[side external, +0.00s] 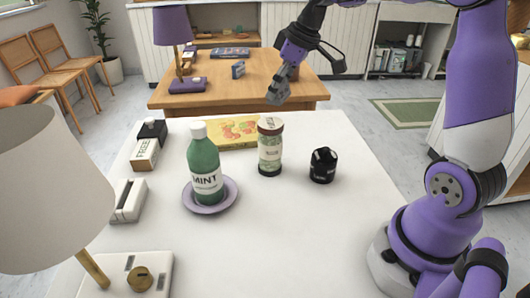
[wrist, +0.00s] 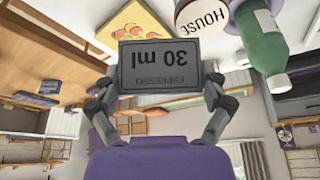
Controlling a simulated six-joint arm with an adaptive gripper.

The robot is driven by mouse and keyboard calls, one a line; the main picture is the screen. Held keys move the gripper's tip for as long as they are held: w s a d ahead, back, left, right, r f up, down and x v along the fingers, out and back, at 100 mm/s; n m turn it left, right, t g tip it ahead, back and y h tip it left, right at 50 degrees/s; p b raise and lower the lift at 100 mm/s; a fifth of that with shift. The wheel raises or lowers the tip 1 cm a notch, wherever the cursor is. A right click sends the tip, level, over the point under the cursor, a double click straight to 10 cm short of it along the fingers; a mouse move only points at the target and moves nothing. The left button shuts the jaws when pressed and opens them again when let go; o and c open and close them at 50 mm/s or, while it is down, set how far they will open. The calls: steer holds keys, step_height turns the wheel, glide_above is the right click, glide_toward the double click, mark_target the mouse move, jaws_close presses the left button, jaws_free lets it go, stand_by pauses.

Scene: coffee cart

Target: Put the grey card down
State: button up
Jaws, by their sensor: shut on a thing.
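The grey card (wrist: 160,66) is dark grey, with "30 ml" printed on it upside down in the wrist view. My gripper (side external: 279,91) is shut on it, one finger at each side edge. In the side view my gripper is in the air above the far side of the white table, in front of the wooden table. There the card is too small to tell apart clearly from the fingers.
The white table (side external: 300,240) carries a green MINT bottle (side external: 205,165) on a purple saucer (side external: 233,197), a lidded jar (side external: 270,147), a black container (side external: 322,166), a yellow box (side external: 236,130) and a FREE box (side external: 145,153). Its front right is clear. Behind stands a wooden table (side external: 215,100).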

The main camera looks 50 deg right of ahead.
steer(key=s+a+n+g+y, duration=0.1)
steer(key=s+a+n, duration=0.35)
steer(key=a, duration=0.65)
steer(key=s+a+n+g+y, duration=0.1)
steer(key=s+a+n, duration=0.3)
steer(key=a, duration=0.7)
steer(key=s+a+f+n+g, duration=0.3)
steer(key=s+a+n, duration=0.3)
steer(key=s+n, duration=0.25)
steer(key=s+a+f+n+g, duration=0.3)
steer(key=s+a+n, duration=0.2)
steer(key=s+n, duration=0.3)
steer(key=m, duration=0.1)
glide_above(242, 292)
steer(key=d, duration=0.1)
steer(key=f, duration=0.6)
steer(key=shift+w+f, duration=0.25)
steer(key=shift+w, duration=0.1)
steer(key=shift+w+f, duration=0.15)
steer(key=shift+f, duration=1.95)
